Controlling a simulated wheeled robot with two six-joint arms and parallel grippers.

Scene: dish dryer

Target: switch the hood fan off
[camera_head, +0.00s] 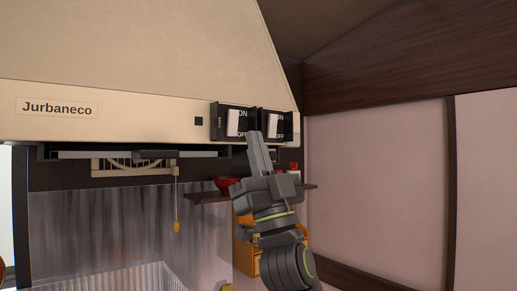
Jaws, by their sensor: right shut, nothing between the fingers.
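The cream hood (150,60) fills the upper left of the head view, with a "Jurbaneco" label on its front. Two black rocker switches sit at its right end, the left switch (233,122) and the right switch (275,124), both with ON above and OFF below. The white rocker of the left one sits toward its upper part. Which switch is the fan's I cannot tell. My right gripper (258,137) is shut and empty, pointing up just below and between the two switches, covering part of their lower edges. Contact is unclear. My left gripper is out of view.
A pull cord with a yellow end (177,226) hangs under the hood. A dark shelf (205,197) holds a red bowl (227,184) and bottles behind my right arm. A ribbed metal rack or sink (150,278) is below. Pink wall panels stand at right.

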